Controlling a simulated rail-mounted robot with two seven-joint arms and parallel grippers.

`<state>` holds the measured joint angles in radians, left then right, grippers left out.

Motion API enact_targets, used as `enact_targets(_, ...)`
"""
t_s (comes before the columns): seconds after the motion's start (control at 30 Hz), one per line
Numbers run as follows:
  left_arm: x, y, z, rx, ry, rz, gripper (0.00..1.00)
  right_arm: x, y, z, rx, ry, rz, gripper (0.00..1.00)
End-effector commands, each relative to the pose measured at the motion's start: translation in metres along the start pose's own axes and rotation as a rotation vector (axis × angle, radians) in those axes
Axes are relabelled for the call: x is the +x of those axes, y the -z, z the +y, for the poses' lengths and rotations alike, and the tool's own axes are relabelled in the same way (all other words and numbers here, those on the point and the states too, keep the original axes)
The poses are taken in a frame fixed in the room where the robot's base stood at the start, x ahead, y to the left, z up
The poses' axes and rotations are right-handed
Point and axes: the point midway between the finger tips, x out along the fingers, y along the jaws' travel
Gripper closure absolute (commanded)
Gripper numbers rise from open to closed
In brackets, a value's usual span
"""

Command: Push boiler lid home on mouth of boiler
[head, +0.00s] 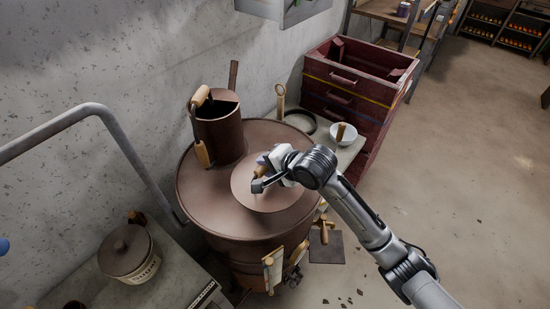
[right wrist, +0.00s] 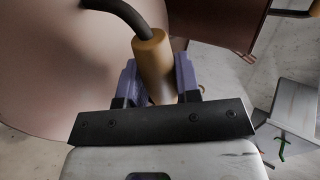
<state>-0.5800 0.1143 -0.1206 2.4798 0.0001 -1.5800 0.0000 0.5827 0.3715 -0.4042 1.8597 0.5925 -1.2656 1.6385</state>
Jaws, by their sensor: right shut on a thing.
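The boiler (head: 205,210) is a large brown metal drum against the wall. The boiler lid (head: 280,200) is a round brown disc lying on its top, and it covers the mouth, which is hidden. I cannot tell from here whether the lid is fully seated. My right gripper (head: 261,178) is over the lid, shut on its wooden handle. In the right wrist view the purple finger pads sit on both sides of the wooden grip (right wrist: 154,62), which has a dark curved bar (right wrist: 125,15).
A brown can (head: 220,135) with wooden handles stands on the boiler's far left. A lidded pot (head: 126,250) sits on the grey bench at front left, beside a metal rail (head: 60,130). A white bowl (head: 343,134) and dark red drawers (head: 345,95) stand behind right.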

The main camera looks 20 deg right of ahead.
Motion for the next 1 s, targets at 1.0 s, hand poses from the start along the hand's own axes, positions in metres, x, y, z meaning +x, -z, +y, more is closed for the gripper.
enact_targets(1.0, -0.005, 0.001, -0.004, 0.01, 0.009, -0.001, 0.57, 0.006, 0.046, -0.014, -0.011, 0.001, -0.014, 1.0)
